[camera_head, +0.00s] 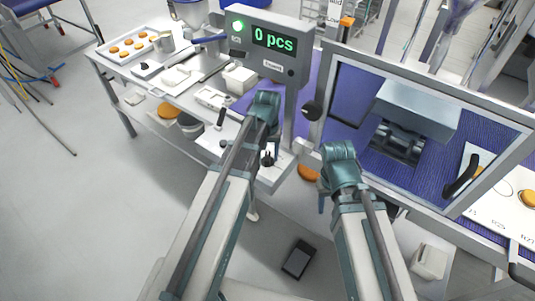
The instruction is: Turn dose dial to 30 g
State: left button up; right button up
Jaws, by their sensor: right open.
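A small black knob (268,158) stands on a light panel (272,177) at the front of the bench; it may be the dose dial, but no scale is readable. A round black knob (311,110) sits beside the window frame. My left gripper (265,104) is above and behind the small knob, in front of the display post; its fingers are hidden by its own wrist. My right gripper (340,152) is right of the panel, in front of the framed window. It is open, and I see nothing held in it.
A grey display box (270,62) reads "0 pcs" with a lit green lamp (238,25). A tray of orange rounds (130,45) is at the back left. A framed window (342,100) stands at right over a blue belt (480,120). A black pedal-like box (298,259) lies on the floor.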

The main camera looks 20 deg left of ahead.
aim_at(268, 156)
pick_arm(q)
jog(key=shift+r, duration=0.1)
notch_tip(268, 156, up, 14)
jog(key=p, duration=1.4)
jog(key=shift+f, duration=0.2)
jog(key=s+d+f+m+b, duration=0.3)
jog(key=s+d+f+b, duration=0.1)
jog(key=s, duration=0.3)
jog(key=s+d+f+m+y+b, duration=0.1)
jog(key=s+d+f+m+b, duration=0.1)
jog(key=s+d+f+b, duration=0.2)
jog(key=s+d, duration=0.2)
jog(key=s, duration=0.1)
jog(key=shift+d+m, duration=0.15)
jog(key=shift+m, duration=0.25)
jog(key=shift+d, duration=0.1)
